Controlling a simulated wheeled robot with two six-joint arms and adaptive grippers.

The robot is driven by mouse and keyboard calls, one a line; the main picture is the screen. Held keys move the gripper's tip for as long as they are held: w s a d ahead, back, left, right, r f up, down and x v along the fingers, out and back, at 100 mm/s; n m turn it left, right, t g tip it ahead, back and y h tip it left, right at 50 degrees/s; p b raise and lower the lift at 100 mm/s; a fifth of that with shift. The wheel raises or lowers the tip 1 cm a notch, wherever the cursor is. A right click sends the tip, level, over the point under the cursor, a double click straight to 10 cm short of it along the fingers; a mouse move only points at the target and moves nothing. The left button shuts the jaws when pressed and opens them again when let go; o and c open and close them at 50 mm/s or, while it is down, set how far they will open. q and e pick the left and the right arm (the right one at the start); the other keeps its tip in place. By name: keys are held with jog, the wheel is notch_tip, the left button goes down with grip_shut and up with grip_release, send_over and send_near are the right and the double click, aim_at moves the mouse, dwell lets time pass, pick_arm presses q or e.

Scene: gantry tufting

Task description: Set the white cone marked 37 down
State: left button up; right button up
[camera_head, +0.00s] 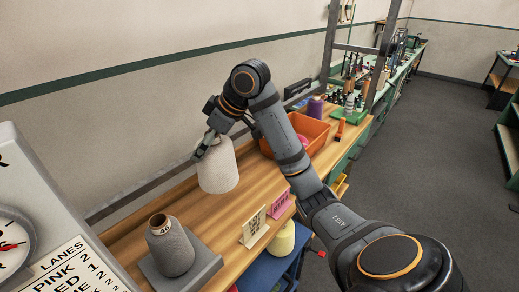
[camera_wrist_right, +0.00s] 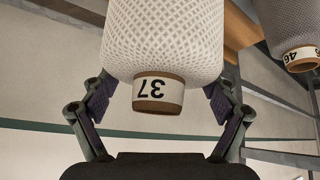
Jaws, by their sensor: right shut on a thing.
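The white cone (camera_head: 218,172) marked 37 is in my right gripper (camera_head: 208,143), near the back of the wooden table (camera_head: 213,220). In the right wrist view the cone (camera_wrist_right: 165,40) shows its 37 label upside down on the brown tube end (camera_wrist_right: 158,92), between the two fingers of the right gripper (camera_wrist_right: 161,94). In the head view the cone is about upright, tube end up, partly hidden by the gripper. I cannot tell whether its base touches the table. My left gripper is not in view.
A grey cone (camera_head: 170,247) marked 46 stands on a grey plate (camera_head: 205,266) at the front left. A small card stand (camera_head: 254,228), a pink rack (camera_head: 279,203) and a yellow cone (camera_head: 282,239) are to the right. An orange bin (camera_head: 312,134) is farther back. Bare wood lies around the white cone.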

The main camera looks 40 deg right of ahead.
jog(key=f, duration=0.5)
jog(key=shift+a, duration=0.25)
jog(key=shift+w+f+p, duration=0.15)
jog(key=shift+f+p, duration=0.15)
jog(key=shift+f, duration=0.15)
notch_tip(320, 180, down, 4)
jog(key=shift+d, duration=0.1)
jog(key=o, duration=1.6)
jog(key=shift+s, duration=0.2)
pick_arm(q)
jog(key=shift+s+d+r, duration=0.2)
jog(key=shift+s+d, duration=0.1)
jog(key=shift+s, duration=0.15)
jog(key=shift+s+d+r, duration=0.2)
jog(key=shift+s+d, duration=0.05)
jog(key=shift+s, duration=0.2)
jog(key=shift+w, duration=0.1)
